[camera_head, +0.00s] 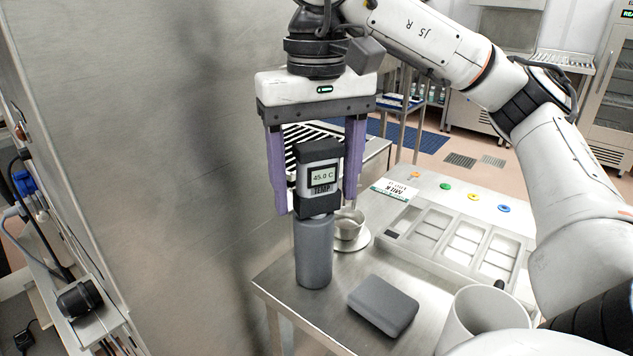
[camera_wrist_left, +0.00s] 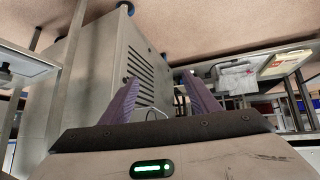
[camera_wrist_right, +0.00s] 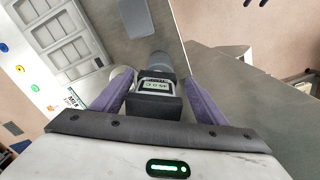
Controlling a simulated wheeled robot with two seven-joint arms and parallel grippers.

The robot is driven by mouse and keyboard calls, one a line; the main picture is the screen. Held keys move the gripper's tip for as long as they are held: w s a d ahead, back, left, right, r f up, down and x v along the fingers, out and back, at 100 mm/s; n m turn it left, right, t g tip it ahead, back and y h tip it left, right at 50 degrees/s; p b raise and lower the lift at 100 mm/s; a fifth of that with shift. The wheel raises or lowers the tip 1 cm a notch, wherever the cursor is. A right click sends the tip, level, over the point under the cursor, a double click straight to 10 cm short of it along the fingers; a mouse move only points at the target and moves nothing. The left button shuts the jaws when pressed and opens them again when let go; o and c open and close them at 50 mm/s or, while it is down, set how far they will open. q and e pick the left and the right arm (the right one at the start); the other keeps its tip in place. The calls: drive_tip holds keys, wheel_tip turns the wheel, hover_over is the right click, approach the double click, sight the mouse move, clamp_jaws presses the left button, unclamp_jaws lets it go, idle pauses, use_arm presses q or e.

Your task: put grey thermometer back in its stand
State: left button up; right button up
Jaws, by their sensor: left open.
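The grey thermometer (camera_head: 322,177), with a black frame and a display reading 45.0 C over TEMP, is upright above the dark grey cylindrical stand (camera_head: 314,255). Its lower end meets the stand's top; how deep it sits is hidden. My right gripper (camera_head: 315,203) points down with its purple fingers on both sides of the thermometer. Narrow gaps show beside it, so the gripper looks open around it. The right wrist view also shows the thermometer (camera_wrist_right: 157,87) between the fingers. My left gripper (camera_wrist_left: 160,85) is open and empty, away from the table.
On the steel table (camera_head: 283,283) lie a grey flat block (camera_head: 383,305), a metal cup (camera_head: 348,224) on a saucer, a mould tray (camera_head: 460,243) and a white container (camera_head: 478,318). A steel wall (camera_head: 170,150) rises close to the left. Coloured buttons line the back.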

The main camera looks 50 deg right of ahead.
wheel_tip(320, 180, up, 10)
drive_tip(key=p, duration=0.6)
drive_tip(key=shift+r, duration=0.15)
use_arm(q)
drive_tip(key=r, duration=0.1)
drive_tip(key=a+r, duration=0.1)
drive_tip(key=r, duration=0.2)
drive_tip(key=shift+s+a, duration=0.3)
drive_tip(key=shift+s, duration=0.1)
drive_tip(key=shift+d, duration=0.1)
drive_tip(key=shift+s, duration=0.15)
use_arm(e)
drive_tip(key=shift+s, duration=0.1)
